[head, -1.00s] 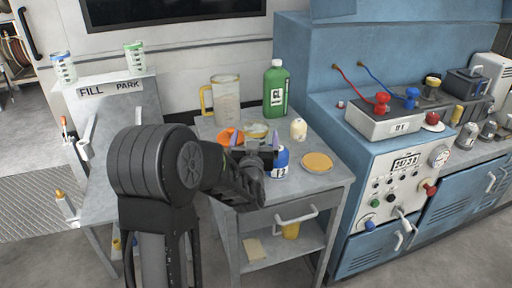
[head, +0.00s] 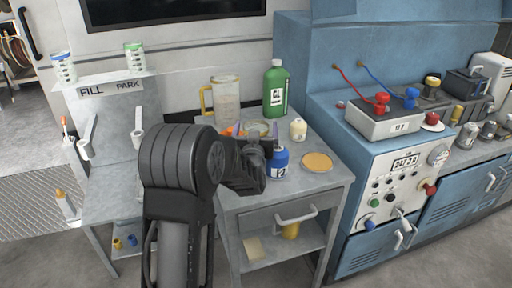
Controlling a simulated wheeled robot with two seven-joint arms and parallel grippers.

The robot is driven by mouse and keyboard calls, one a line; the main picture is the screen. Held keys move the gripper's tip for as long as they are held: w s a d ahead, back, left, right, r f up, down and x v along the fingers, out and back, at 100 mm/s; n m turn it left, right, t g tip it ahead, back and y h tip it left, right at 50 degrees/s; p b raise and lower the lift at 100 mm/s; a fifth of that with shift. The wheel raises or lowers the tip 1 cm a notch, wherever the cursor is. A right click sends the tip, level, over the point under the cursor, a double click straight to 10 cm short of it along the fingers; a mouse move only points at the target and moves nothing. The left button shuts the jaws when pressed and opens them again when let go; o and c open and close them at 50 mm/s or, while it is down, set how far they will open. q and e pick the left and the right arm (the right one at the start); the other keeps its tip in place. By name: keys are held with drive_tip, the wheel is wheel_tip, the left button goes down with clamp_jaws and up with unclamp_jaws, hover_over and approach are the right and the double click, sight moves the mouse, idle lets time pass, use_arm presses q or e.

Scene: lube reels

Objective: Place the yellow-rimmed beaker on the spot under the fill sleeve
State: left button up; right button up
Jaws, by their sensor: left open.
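A clear beaker with a yellowish rim (head: 256,127) stands on the grey cart top, partly hidden behind my left gripper. My left gripper (head: 256,132) is open, its two upright fingertips showing to the left and right of the beaker's rim. I cannot tell whether they touch it. At the left, a grey stand (head: 118,105) carries the labels FILL and PARK. A white angled sleeve (head: 88,133) is below FILL and another (head: 138,133) is below PARK. The spot under the fill sleeve is not clearly visible. My right gripper is not in view.
Blue-rimmed (head: 63,66) and green-rimmed (head: 134,57) beakers stand on the stand's top. Around my gripper are a yellow-handled pitcher (head: 226,98), green bottle (head: 276,88), cream bottle (head: 298,130), blue container (head: 278,162) and orange disc (head: 317,162). A blue console (head: 375,185) stands right.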

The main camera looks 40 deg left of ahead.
use_arm(q)
drive_tip(key=shift+c, duration=0.3)
clamp_jaws()
idle(0.6)
drive_tip(key=shift+r, duration=0.1)
wheel_tip(320, 180, up, 10)
drive_tip(key=shift+p, duration=0.45)
idle(0.5)
